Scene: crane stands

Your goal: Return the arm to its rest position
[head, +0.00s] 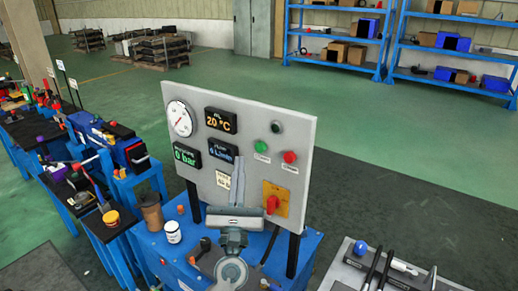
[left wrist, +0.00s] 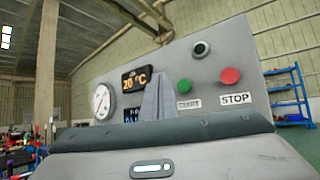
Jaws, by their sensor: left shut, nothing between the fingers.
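My left gripper (head: 238,172) stands upright in front of the control panel in the head view, shut and empty. Its fingers point up and hide part of the panel's lower middle. In the left wrist view the shut fingers (left wrist: 166,95) rise before the panel (left wrist: 225,62), overlapping the lower display. I cannot tell the exact gap to the panel. My right gripper is not in view.
The grey panel (head: 245,126) has a dial gauge (head: 180,118), a red button (head: 290,157) and a red switch on a yellow plate (head: 274,199). A brown cup (head: 149,211) and white jar (head: 173,232) stand on the blue stand. A tool table (head: 345,279) is at lower right.

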